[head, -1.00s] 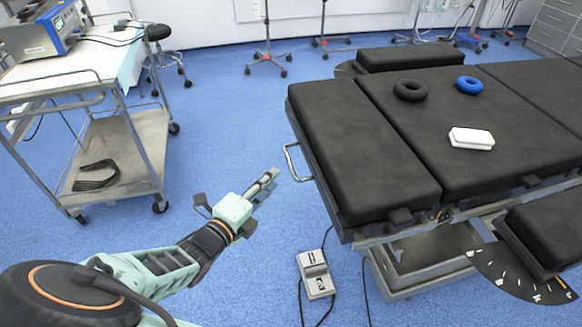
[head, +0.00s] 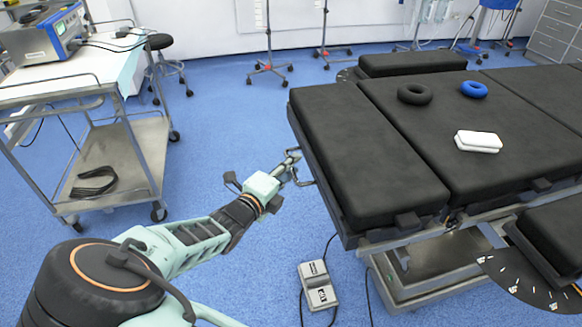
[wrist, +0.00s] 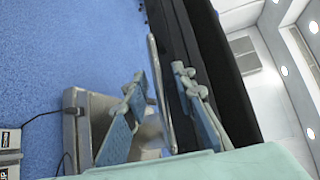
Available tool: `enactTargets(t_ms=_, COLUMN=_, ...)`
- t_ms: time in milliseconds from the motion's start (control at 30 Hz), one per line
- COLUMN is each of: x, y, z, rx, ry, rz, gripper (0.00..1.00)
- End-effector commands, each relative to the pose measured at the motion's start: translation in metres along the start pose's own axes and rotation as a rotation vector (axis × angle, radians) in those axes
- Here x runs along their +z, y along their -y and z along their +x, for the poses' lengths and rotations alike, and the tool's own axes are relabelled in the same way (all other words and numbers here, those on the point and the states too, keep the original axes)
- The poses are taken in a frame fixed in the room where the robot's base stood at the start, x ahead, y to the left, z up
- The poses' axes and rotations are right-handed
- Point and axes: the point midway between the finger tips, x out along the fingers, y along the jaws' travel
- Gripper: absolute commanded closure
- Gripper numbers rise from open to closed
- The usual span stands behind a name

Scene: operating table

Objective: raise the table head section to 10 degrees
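The table head section (head: 365,155) is the black pad at the left end of the operating table. It looks about level with the pad beside it. A metal bar handle (head: 305,182) sticks out from its left edge. My gripper (head: 291,161) is at this handle. In the wrist view the handle (wrist: 158,85) runs between the two fingers of my gripper (wrist: 160,92), with a gap to each side. The fingers are open and do not appear to touch the bar. The dark edge of the head section (wrist: 205,65) shows behind the right finger.
A foot pedal (head: 318,286) with a cable lies on the floor below the handle. A metal trolley (head: 125,150) stands at left, with clear blue floor between.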

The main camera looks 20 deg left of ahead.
Motion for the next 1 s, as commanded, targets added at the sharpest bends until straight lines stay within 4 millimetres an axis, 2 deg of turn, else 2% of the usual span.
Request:
enactTargets(t_ms=33, x=0.0, y=0.0, z=0.0, rx=0.0, ry=0.0, rz=0.0, gripper=0.82)
enactTargets(t_ms=200, x=0.0, y=0.0, z=0.0, rx=0.0, ry=0.0, rz=0.0, gripper=1.0)
enactTargets(t_ms=633, x=0.0, y=0.002, z=-0.001, rx=0.002, ry=0.0, rz=0.002, gripper=1.0)
enactTargets(t_ms=1000, x=0.006, y=0.028, z=-0.006, rx=0.05, ry=0.0, rz=0.053, gripper=1.0)
